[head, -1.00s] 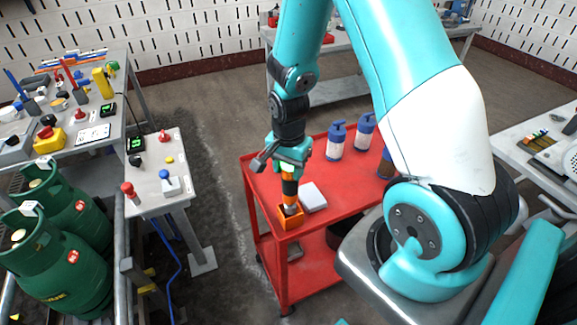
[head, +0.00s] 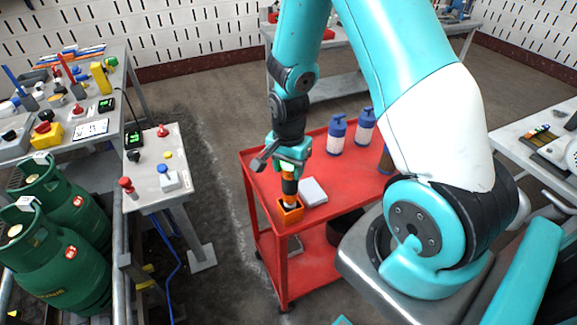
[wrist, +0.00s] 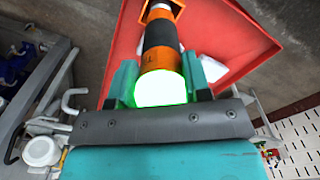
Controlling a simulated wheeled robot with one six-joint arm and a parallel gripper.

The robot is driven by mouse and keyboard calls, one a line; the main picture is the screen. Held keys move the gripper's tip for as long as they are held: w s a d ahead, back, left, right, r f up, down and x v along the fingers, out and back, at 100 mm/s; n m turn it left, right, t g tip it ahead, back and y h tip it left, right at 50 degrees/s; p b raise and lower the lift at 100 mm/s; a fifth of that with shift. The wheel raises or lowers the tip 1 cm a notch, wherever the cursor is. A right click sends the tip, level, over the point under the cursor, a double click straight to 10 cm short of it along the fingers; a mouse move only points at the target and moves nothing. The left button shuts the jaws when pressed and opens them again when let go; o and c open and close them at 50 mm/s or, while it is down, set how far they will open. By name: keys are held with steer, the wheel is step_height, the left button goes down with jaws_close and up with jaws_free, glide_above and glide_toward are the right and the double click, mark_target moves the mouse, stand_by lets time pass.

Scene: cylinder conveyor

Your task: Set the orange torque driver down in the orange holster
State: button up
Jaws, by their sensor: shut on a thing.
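The orange torque driver (head: 289,187) has a black grip band and a pale lower end. It stands about upright in my gripper (head: 290,165), which is shut on its upper part. The orange holster (head: 291,217) is a small open box at the near left corner of the red cart. The driver's lower end is at the holster's opening; I cannot tell how deep it sits. In the wrist view the driver (wrist: 162,45) runs between my teal fingers (wrist: 160,85), with a green glow at its near end. The holster (wrist: 176,8) shows at the top edge.
The red cart top (head: 262,187) also holds a pale grey box (head: 313,191) right beside the holster and blue-capped white bottles (head: 337,135) farther back. A control stand (head: 160,185) and green gas cylinders (head: 60,255) are to the left.

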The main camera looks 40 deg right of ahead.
mark_target(289, 176)
steer(key=shift+f+b, duration=1.05)
steer(key=shift+f, duration=0.45)
steer(key=o, duration=1.3)
